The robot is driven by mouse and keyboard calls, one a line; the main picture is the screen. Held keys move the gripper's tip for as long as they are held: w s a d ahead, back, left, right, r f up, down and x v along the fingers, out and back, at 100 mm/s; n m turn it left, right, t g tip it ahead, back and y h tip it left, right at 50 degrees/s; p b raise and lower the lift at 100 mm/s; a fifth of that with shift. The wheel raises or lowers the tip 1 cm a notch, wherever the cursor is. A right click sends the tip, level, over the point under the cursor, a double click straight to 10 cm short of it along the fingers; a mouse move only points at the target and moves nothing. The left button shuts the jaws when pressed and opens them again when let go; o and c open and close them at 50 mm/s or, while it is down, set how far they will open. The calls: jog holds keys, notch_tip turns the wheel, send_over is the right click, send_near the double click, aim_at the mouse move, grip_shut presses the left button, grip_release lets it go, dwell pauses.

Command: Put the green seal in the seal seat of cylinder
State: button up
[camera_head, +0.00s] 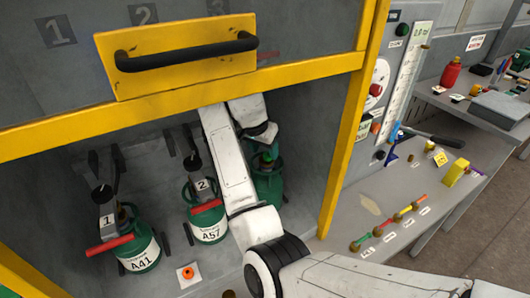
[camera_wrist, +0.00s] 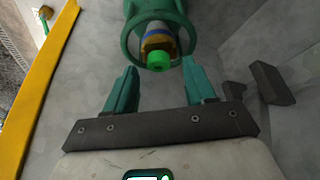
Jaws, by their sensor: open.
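A green cylinder (camera_head: 267,187) stands at the right inside the yellow-framed bay, partly hidden by my arm. In the wrist view, its green collar (camera_wrist: 133,38) surrounds a valve with blue and yellow bands (camera_wrist: 158,40). A bright green round piece (camera_wrist: 157,61), which looks like the green seal, is at the valve's end. I cannot tell whether it is fully seated. My gripper (camera_wrist: 159,68) is open, its two teal fingers on either side of the green piece and apart from it.
Cylinders A41 (camera_head: 140,249) and A57 (camera_head: 208,224) stand left of my arm. The yellow door panel with a black handle (camera_head: 187,52) is above the bay, and a yellow post (camera_head: 346,130) is at its right. Coloured tools (camera_head: 391,237) lie on the right bench.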

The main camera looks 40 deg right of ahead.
jog(key=w+v, duration=0.1)
jog(key=v, duration=0.8)
jog(key=shift+s+a+r, duration=0.2)
jog(key=shift+s+r, duration=0.15)
jog(key=shift+s, duration=0.15)
jog(key=s+a+f+n, duration=0.1)
jog(key=s+f+n, duration=0.2)
jog(key=s+f, duration=0.45)
jog(key=s+f+n, duration=0.4)
jog(key=f, duration=0.7)
jog(key=s+a+f+n+y, duration=0.2)
jog(key=s+a+f, duration=0.3)
jog(key=s, duration=0.6)
jog(key=s+a+f+n+y, duration=0.2)
jog(key=s+a+f+n, duration=0.3)
jog(key=s, duration=0.6)
jog(key=shift+a+f, duration=0.6)
jog(key=shift+a, duration=0.25)
jog(key=shift+s, duration=0.1)
